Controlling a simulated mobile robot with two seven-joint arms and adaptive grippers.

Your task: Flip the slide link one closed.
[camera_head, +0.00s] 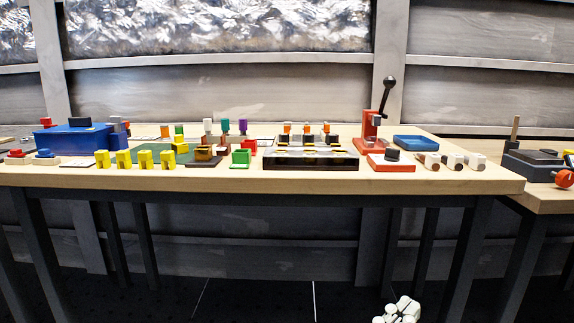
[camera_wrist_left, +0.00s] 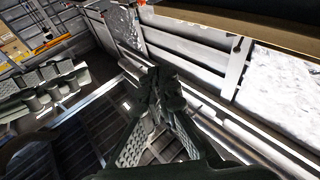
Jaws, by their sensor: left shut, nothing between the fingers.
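A long black unit (camera_head: 310,161) with yellow strips and several orange-topped and white-topped pieces stands on the middle of the wooden table. The pieces are too small for me to tell which part is slide link one or how it is set.
A red lever press (camera_head: 369,140), a blue tray (camera_head: 415,142) and white cylinders (camera_head: 452,161) are right of the unit. A blue box (camera_head: 75,141), yellow blocks (camera_head: 123,160) and a green block (camera_head: 241,158) are left. The space before the table is clear.

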